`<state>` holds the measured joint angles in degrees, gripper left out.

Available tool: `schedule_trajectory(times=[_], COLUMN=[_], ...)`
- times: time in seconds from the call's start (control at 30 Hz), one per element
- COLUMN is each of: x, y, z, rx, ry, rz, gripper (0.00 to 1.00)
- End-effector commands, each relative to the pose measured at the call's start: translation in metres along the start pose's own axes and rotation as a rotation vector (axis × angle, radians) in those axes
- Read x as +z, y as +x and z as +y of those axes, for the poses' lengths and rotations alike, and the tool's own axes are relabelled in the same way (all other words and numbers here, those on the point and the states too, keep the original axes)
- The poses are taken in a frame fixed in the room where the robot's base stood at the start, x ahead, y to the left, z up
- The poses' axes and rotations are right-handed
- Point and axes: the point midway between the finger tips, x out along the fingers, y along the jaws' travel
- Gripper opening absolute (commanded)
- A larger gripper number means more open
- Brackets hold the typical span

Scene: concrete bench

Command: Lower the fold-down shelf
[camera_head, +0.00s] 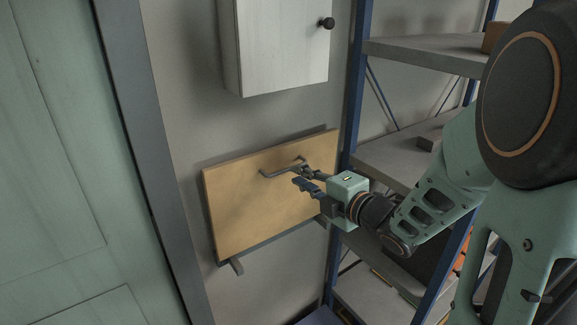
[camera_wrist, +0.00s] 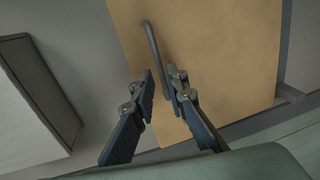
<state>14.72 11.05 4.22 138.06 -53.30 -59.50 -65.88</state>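The fold-down shelf (camera_head: 237,212) is a flat wooden panel standing up against the wall, below a white cabinet. A grey bar handle (camera_head: 280,171) is fixed near its upper edge. In the wrist view the shelf (camera_wrist: 225,55) fills the middle and the handle (camera_wrist: 152,42) runs down towards my fingers. My gripper (camera_head: 302,176) is in front of the panel, close to the handle's right end. In the wrist view my gripper (camera_wrist: 162,79) has its two fingers apart, with the handle's near end in line with the gap. I cannot tell whether a finger touches the handle.
A white wall cabinet (camera_head: 280,45) with a dark knob hangs above the shelf. A blue-framed rack (camera_head: 354,80) with grey boards stands close on the right. A green door (camera_head: 50,160) with a dark frame is on the left. Bare wall lies between frame and panel.

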Motion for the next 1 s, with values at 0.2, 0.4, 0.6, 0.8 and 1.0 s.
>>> schedule_trajectory(times=[0.2, 0.4, 0.6, 0.8, 1.0], x=[-0.001, 0.000, 0.000, 0.000, 0.000], y=[0.037, 0.055, 0.060, 0.059, 0.059], z=[0.001, 0.001, 0.000, 0.000, 0.000], rx=[-0.001, 0.000, 0.000, 0.000, 0.000], ry=[0.002, 0.001, 0.000, 0.000, 0.000], rz=[0.002, 0.000, -0.001, -0.001, -0.001], gripper=[0.13, 0.13, 0.13, 0.09, 0.00])
